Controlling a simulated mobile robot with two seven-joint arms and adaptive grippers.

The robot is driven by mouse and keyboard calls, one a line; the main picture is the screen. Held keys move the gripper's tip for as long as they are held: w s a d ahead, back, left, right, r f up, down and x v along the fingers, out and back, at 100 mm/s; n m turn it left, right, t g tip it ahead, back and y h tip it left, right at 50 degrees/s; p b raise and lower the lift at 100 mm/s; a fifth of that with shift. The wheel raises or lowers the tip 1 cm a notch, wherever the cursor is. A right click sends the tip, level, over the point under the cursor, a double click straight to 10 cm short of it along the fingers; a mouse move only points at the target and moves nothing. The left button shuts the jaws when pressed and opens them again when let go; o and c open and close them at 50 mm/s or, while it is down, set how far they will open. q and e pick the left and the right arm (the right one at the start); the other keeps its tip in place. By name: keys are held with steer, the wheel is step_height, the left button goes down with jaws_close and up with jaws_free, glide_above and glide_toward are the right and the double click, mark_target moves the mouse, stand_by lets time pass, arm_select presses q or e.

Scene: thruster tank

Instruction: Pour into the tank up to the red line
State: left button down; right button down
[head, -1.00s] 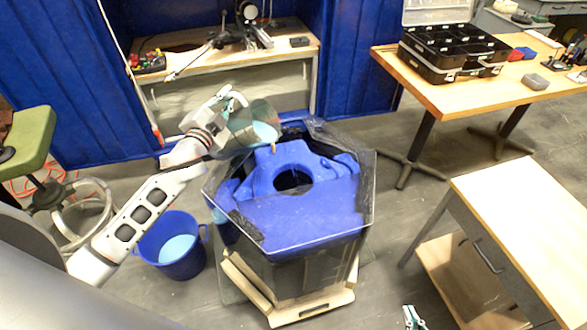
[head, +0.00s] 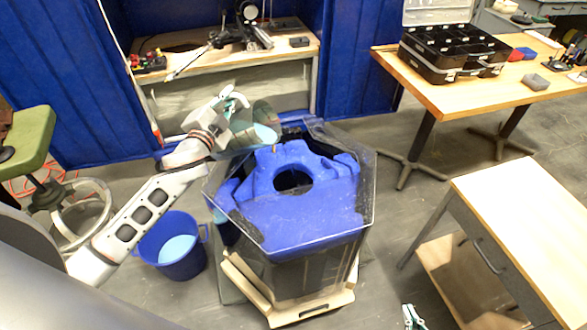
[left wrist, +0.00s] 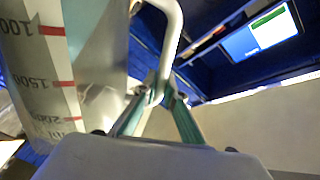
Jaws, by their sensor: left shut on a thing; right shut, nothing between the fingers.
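My left gripper (head: 232,101) is shut on the handle of a clear measuring jug (head: 250,124), which is tilted toward the tank at its back left rim. Pale blue liquid (head: 265,133) shows in the jug near its mouth. In the left wrist view the white handle (left wrist: 174,38) is between the fingertips (left wrist: 160,95), and the jug wall (left wrist: 50,70) carries red marks and numbers. The clear-walled, many-sided tank (head: 355,232) holds a blue body with a round hole. I cannot make out a red line or a falling stream. My right gripper (head: 412,318) is shut and empty at the bottom edge.
A blue bucket (head: 150,243) with pale blue liquid stands on the floor left of the tank. A wooden table (head: 535,215) stands at the right, a workbench (head: 300,50) behind, and a green chair (head: 30,135) at far left.

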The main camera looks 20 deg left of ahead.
arm_select(q)
steer(key=shift+d+r, duration=0.25)
steer(key=shift+d, duration=0.05)
steer(key=shift+a+f, duration=0.1)
stand_by(0.4)
steer(key=shift+d+m, duration=0.2)
steer(key=shift+m, duration=0.1)
steer(key=shift+w, duration=0.1)
steer(key=shift+d, duration=0.1)
steer(key=shift+f+b, duration=0.1)
steer(key=shift+b, duration=0.2)
steer(key=shift+d, duration=0.1)
stand_by(0.5)
steer(key=shift+d+f+m+b, duration=0.4)
steer(key=shift+d+m, duration=0.2)
steer(key=shift+d, duration=0.1)
stand_by(1.2)
